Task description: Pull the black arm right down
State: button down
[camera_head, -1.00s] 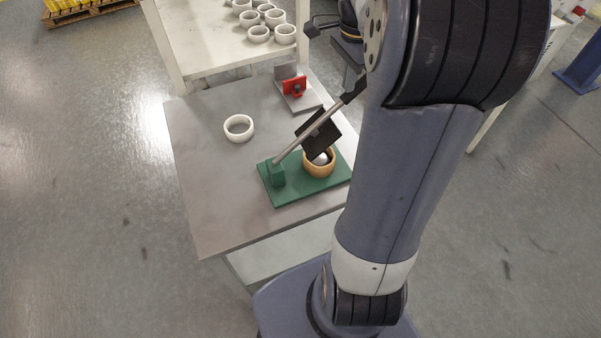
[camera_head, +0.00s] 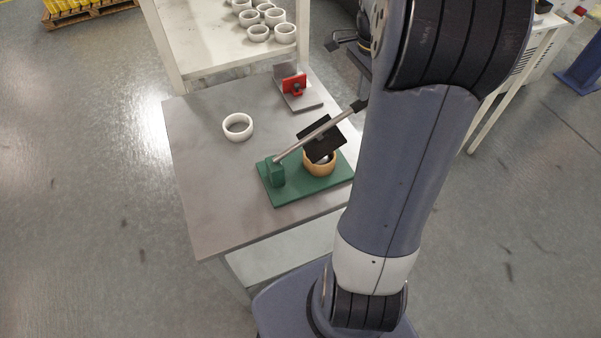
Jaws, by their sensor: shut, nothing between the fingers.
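The black arm is a grey rod (camera_head: 300,142) with a black end (camera_head: 358,106) and a dark square plate (camera_head: 321,139) fixed along it. It rises at a slant to the right from a green post (camera_head: 277,172) on a green base (camera_head: 305,190). The plate hangs over a tan ring (camera_head: 319,167) on the base and covers part of it; the arm is partly lowered, still tilted up. The black end runs up to the edge of my large grey arm link. My gripper's fingers are hidden behind that link, so I cannot see whether they touch the black end.
The grey table (camera_head: 205,190) has a loose white ring (camera_head: 238,127) at left and a grey stand with a red part (camera_head: 294,86) at the back. A white shelf (camera_head: 200,45) behind holds several white rings (camera_head: 258,33). The table's left front is clear.

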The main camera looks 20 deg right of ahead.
jog(key=shift+d+f, duration=0.1)
jog(key=shift+d+f+b, duration=0.3)
jog(key=shift+d+f, duration=0.05)
jog(key=shift+f, duration=0.35)
jog(key=shift+d+f+b, duration=0.35)
jog(key=shift+f, duration=0.35)
jog(key=shift+d+f+b, duration=0.3)
jog(key=shift+d+f, duration=0.05)
jog(key=shift+f, duration=0.35)
jog(key=shift+d+f+b, duration=0.2)
jog(key=shift+f+b, duration=0.2)
jog(key=shift+f, duration=0.35)
jog(key=shift+d+f+b, duration=0.25)
jog(key=shift+f+b, duration=0.15)
jog(key=shift+f, duration=0.35)
jog(key=shift+d+f+b, duration=0.2)
jog(key=shift+f+b, duration=0.2)
jog(key=shift+f, duration=0.35)
jog(key=shift+f, duration=0.35)
